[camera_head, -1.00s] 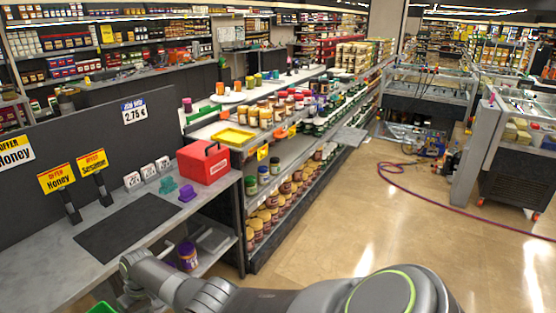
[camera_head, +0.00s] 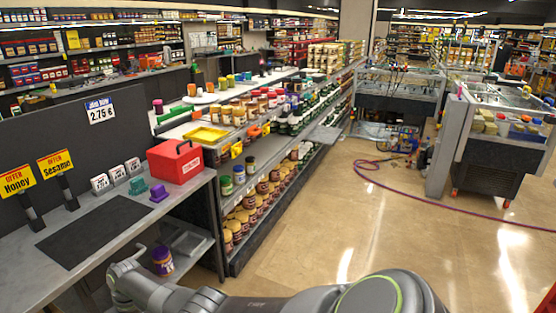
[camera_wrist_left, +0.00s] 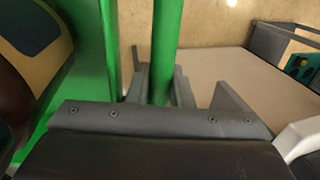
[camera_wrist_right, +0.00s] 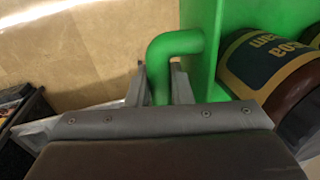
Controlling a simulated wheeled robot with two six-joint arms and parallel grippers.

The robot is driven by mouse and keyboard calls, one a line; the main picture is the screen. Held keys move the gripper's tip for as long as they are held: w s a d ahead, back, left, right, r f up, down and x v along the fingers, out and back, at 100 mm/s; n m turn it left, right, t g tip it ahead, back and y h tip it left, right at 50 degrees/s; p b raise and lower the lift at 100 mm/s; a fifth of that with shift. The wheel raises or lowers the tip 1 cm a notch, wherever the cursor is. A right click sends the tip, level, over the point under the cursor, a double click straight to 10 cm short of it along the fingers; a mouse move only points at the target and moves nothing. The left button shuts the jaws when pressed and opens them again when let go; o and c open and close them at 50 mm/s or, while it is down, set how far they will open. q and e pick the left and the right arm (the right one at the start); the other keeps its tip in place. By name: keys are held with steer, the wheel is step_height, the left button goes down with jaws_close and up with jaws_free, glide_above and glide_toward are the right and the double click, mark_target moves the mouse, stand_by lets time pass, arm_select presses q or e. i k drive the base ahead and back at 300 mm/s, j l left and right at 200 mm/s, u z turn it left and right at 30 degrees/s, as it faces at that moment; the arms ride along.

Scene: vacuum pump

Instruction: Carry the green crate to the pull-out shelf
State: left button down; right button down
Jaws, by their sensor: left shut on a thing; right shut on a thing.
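The green crate shows only in the wrist views, at the left in the left wrist view (camera_wrist_left: 92,50) and at the upper right in the right wrist view (camera_wrist_right: 203,55). My left gripper (camera_wrist_left: 160,82) is shut on a green handle bar of the crate. My right gripper (camera_wrist_right: 160,85) is shut on another green handle of it.
A grey counter (camera_head: 95,265) with a red box (camera_head: 175,161) stands at the left. The stocked shelf unit (camera_head: 262,220) runs away beside the aisle. The floor (camera_head: 400,230) at the right is mostly clear, with a dark red hose (camera_head: 420,199) across it.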

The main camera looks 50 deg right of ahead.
mark_target(325, 133)
steer(key=z, duration=2.2)
steer(key=i+z, duration=0.2)
steer(key=z, duration=0.25)
steer(key=i, duration=2.7)
